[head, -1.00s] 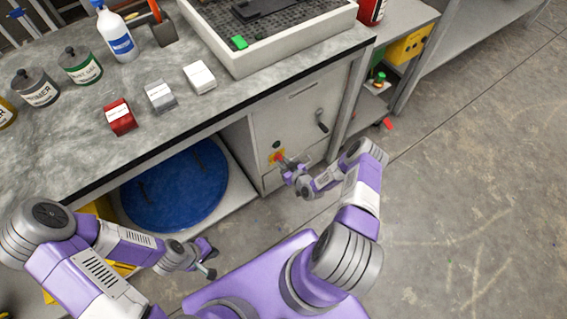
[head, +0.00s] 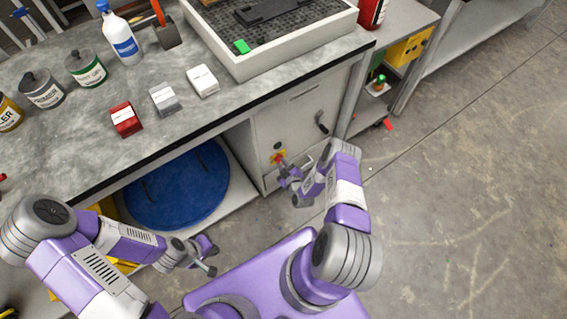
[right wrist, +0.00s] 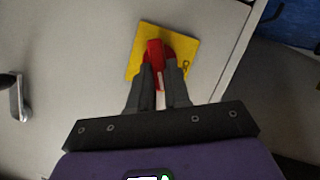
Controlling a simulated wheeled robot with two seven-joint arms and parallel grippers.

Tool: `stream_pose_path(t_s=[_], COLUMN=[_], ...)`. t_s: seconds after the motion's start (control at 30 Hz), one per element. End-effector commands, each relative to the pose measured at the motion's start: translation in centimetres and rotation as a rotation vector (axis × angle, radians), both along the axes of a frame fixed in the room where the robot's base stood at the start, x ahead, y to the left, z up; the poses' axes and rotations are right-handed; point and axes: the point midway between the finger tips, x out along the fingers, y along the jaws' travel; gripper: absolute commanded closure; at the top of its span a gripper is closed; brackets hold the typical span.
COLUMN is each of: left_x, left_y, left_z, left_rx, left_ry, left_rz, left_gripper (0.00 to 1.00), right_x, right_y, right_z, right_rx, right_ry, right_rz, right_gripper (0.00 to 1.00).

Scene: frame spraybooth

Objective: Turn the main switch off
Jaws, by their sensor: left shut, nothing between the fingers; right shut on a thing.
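The main switch (right wrist: 156,47) is a red knob on a yellow square plate (right wrist: 186,46) on the front of the grey cabinet (head: 285,125). My right gripper (right wrist: 158,66) is shut on the red knob, with a finger on each side of it in the right wrist view. In the head view the yellow plate (head: 278,156) shows at the tip of my right gripper (head: 282,163), and the knob is mostly hidden. My left gripper (head: 212,257) is shut and empty, low in front of the bench, away from the switch.
A dark handle (head: 321,123) sits on the cabinet front right of the switch; it also shows in the right wrist view (right wrist: 19,98). A blue round lid (head: 175,188) lies on the shelf under the bench. Open floor (head: 460,200) lies to the right.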

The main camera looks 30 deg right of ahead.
Motion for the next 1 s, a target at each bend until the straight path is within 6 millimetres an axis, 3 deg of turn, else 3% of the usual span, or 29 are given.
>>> stream_pose_path(t_s=[0.37,1.0], left_x=[0.0,0.0], left_y=[0.0,0.0], left_z=[0.0,-1.9], left_rx=[0.000,0.000], left_ry=[0.000,0.000], left_rz=[0.000,0.000], left_gripper=[1.00,1.00], right_x=[0.0,-0.1], right_y=[0.7,1.0], right_z=[-0.5,-1.4], right_rx=[-0.358,-0.913], right_ry=[-0.029,-0.074], right_rz=[0.005,0.001], right_gripper=[1.00,1.00])
